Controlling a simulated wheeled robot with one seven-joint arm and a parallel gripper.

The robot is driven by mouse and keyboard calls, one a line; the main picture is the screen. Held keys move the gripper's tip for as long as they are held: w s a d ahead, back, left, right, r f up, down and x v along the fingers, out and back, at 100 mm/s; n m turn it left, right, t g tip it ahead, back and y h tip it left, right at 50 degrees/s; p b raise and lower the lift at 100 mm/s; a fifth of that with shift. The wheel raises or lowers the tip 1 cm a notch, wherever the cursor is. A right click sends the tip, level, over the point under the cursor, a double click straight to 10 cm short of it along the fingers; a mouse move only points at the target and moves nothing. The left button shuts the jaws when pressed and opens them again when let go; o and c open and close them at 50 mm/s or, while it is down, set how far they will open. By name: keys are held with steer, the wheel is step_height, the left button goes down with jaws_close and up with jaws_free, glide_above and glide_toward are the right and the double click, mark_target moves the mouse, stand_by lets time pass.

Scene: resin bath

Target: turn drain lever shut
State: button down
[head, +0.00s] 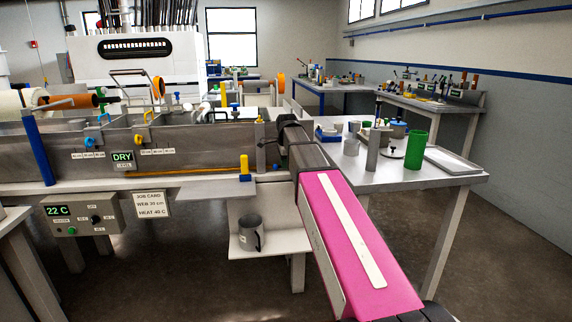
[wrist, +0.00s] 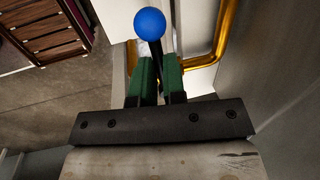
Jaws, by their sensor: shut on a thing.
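The drain lever shows in the wrist view as a blue ball knob (wrist: 150,23) on a thin black rod. My gripper (wrist: 158,66) is shut on the rod just below the knob, with one green-faced finger on each side. The knob stands clear beyond the fingertips. The lower rod is hidden behind the fingers and the gripper body. In the head view my pink-covered arm reaches to the right end of the metal bath (head: 190,148), and I cannot make out the lever there.
A brass pipe (wrist: 214,52) bends close to the right of the fingers in the wrist view. A grey mug (head: 249,232) stands on a low shelf below the bath. A white table (head: 410,180) with a green cup (head: 416,150) is right of my arm.

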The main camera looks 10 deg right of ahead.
steer(key=shift+w+m, duration=0.15)
steer(key=shift+m, duration=0.25)
steer(key=c, duration=1.2)
jaws_free()
steer(key=shift+r, duration=0.1)
steer(key=r, duration=0.3)
steer(key=s+r, duration=0.1)
steer(key=r, duration=0.3)
steer(key=s+r, duration=0.1)
steer(key=r, duration=0.2)
steer(key=shift+r, duration=0.2)
